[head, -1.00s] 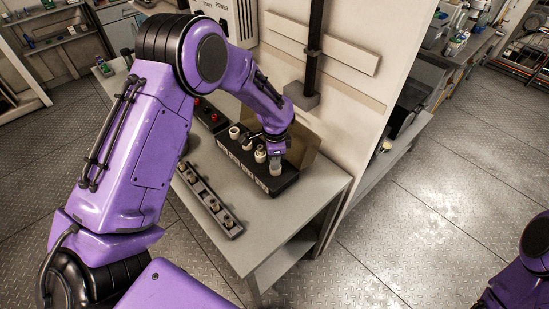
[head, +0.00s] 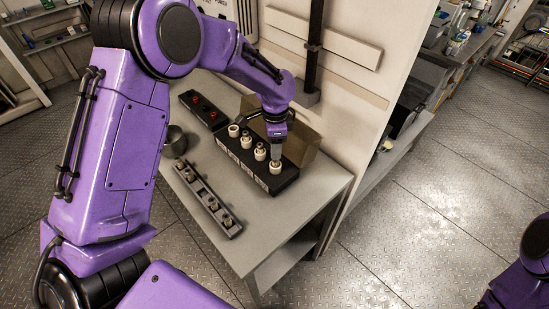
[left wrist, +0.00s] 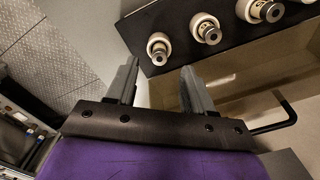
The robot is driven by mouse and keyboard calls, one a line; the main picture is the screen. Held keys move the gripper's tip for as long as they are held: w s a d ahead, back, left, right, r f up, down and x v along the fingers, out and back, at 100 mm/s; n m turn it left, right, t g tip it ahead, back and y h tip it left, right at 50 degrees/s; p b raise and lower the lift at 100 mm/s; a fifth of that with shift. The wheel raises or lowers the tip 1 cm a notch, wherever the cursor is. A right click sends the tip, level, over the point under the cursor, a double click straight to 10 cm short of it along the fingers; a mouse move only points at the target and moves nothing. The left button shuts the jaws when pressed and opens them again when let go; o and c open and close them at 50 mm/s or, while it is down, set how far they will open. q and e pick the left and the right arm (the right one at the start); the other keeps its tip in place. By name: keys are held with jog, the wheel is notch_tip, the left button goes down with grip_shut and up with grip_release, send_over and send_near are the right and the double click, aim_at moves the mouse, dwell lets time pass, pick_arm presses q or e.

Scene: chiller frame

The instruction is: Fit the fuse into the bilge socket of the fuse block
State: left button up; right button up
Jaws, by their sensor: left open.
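The black fuse block (head: 227,146) stands on the bench, with several round cream sockets in a row. The socket at its near right end (head: 275,168) has a metal-capped fuse in it, which also shows in the left wrist view (left wrist: 158,50). Two neighbouring sockets hold similar metal-capped fuses (left wrist: 206,28). The far left socket (head: 234,131) looks empty. The block's labels are too small to read. My left gripper (head: 276,153) is open and empty, just above the near right end socket; its parted fingers show in the left wrist view (left wrist: 160,68). My right gripper is out of view.
A grey rack (head: 207,197) with several short cylindrical pieces lies left of the block. A black box with red knobs (head: 203,111) and a dark grey cup (head: 175,140) stand farther back. A tan panel (head: 302,145) rises behind the block. The bench front is clear.

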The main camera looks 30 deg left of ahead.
pick_arm(q)
notch_tip(320, 180, up, 4)
jog(key=shift+r, duration=0.2)
dwell(0.5)
